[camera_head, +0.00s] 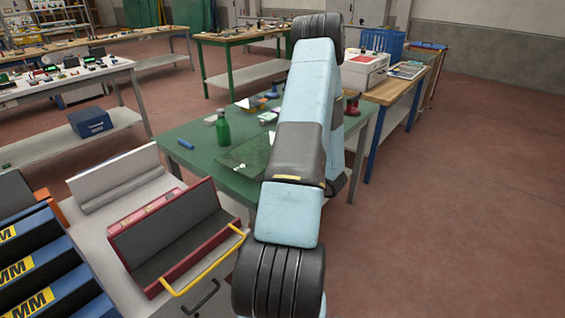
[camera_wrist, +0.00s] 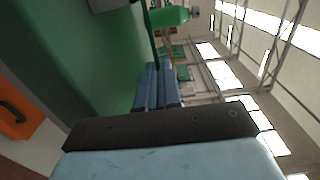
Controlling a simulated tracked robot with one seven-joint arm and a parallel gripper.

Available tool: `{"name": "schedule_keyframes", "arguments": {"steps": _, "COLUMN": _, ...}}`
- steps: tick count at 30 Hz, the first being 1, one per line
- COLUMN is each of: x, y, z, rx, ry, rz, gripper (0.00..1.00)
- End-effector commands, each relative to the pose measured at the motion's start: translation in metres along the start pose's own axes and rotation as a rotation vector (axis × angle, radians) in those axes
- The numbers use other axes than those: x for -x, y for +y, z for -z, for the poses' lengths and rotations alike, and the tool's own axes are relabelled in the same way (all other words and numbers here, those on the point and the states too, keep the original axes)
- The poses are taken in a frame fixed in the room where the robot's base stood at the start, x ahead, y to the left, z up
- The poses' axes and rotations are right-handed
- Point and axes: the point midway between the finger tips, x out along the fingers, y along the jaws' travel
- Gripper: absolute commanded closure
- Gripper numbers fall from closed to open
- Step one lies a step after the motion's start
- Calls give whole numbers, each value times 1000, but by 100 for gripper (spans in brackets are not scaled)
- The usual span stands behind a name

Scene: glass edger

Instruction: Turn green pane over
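The green pane (camera_head: 247,155) is a dark green sheet lying flat on the green-topped table (camera_head: 190,157) in the head view. My arm crosses in front of its right part and hides it there. In the head view my gripper is hidden behind my arm. In the wrist view a dark bar with small screws (camera_wrist: 160,130) on a light blue body of mine fills the lower part. I cannot make out the pane for certain in the wrist view.
A green bottle (camera_head: 223,131) stands just behind the pane; it also shows in the wrist view (camera_wrist: 168,17). A blue cylinder (camera_head: 185,144) lies left of it. Several small items lie at the table's back. A red tray with a yellow handle (camera_head: 215,232) is nearer. Floor at right is clear.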

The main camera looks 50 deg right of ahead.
Motion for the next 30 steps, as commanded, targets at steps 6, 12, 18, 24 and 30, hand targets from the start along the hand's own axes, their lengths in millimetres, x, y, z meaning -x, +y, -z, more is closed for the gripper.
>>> {"name": "schedule_keyframes", "arguments": {"steps": 6, "x": 0, "y": 0, "z": 0, "rx": 1, "ry": 0, "rz": 2, "gripper": 100}}
{"name": "schedule_keyframes", "arguments": {"steps": 12, "x": 0, "y": 3, "z": 0, "rx": 0, "ry": 0, "rz": 2, "gripper": 100}}
{"name": "schedule_keyframes", "arguments": {"steps": 18, "x": 0, "y": 4, "z": 0, "rx": 1, "ry": 0, "rz": 1, "gripper": 86}}
{"name": "schedule_keyframes", "arguments": {"steps": 24, "x": 0, "y": 4, "z": 0, "rx": 0, "ry": 0, "rz": 1, "gripper": 66}}
{"name": "schedule_keyframes", "arguments": {"steps": 30, "x": 0, "y": 5, "z": 0, "rx": -1, "ry": 0, "rz": -2, "gripper": 66}}
